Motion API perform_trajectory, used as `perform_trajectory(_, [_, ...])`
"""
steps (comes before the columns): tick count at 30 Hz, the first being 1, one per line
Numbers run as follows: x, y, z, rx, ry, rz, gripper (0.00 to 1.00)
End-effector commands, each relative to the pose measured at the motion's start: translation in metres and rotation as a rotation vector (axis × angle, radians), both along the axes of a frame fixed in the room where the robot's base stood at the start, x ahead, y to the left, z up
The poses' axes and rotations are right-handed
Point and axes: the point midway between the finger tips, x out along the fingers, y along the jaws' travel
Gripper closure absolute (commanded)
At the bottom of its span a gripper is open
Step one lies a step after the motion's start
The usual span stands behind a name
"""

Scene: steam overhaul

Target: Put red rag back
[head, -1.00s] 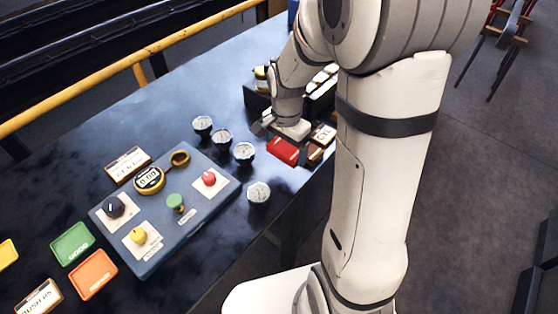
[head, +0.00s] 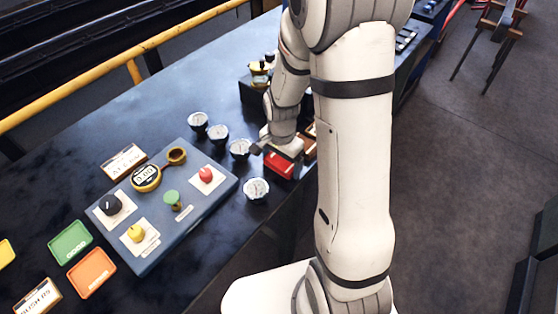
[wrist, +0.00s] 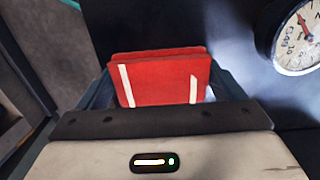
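The red rag (head: 279,165) is folded flat and has white stripes. It sits beneath my gripper (head: 277,152) near the table's front edge, right of the gauges. In the wrist view the rag (wrist: 160,82) lies between the two fingers of my gripper (wrist: 160,90), which press in on its left and right sides. The fingertips are mostly hidden. I cannot tell whether the rag touches the table or hangs just above it.
Several round gauges (head: 240,148) stand left of the rag; one dial (wrist: 295,38) is close in the wrist view. A blue control panel (head: 160,240) with knobs lies further left, beside green (head: 70,242) and orange (head: 91,272) trays. A yellow rail (head: 120,70) runs behind.

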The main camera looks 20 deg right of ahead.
Motion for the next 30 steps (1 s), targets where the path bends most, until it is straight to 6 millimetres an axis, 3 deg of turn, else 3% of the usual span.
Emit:
perform_trajectory(4, [0.000,0.000,0.001,0.000,0.000,0.001,0.00])
perform_trajectory(14, [0.001,0.001,0.007,0.000,-0.002,0.001,0.00])
perform_trajectory(30, [0.001,0.001,0.108,0.000,-0.004,0.002,0.00])
